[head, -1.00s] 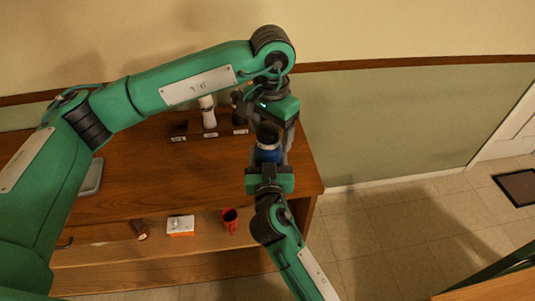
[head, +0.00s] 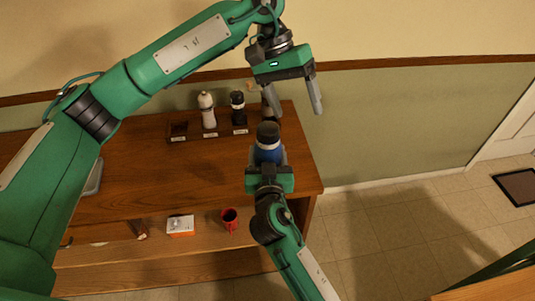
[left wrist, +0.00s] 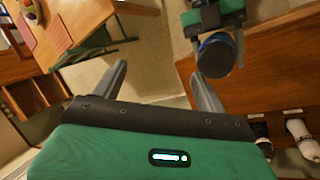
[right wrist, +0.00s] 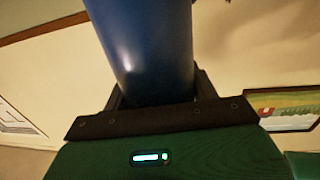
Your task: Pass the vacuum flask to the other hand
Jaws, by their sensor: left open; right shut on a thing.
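The vacuum flask (head: 267,149) is blue with a pale band and a black cap, and stands upright in my right gripper (head: 268,166). In the right wrist view the blue body (right wrist: 148,45) rises from between the shut fingers. My left gripper (head: 292,103) is open and empty, above and behind the flask, apart from it. In the left wrist view the open fingers (left wrist: 160,80) have nothing between them, and the flask (left wrist: 216,54) is beyond the right finger.
A white bottle (head: 207,110) and a dark bottle (head: 238,108) stand in labelled places at the back of the wooden counter (head: 150,175). Open floor lies right.

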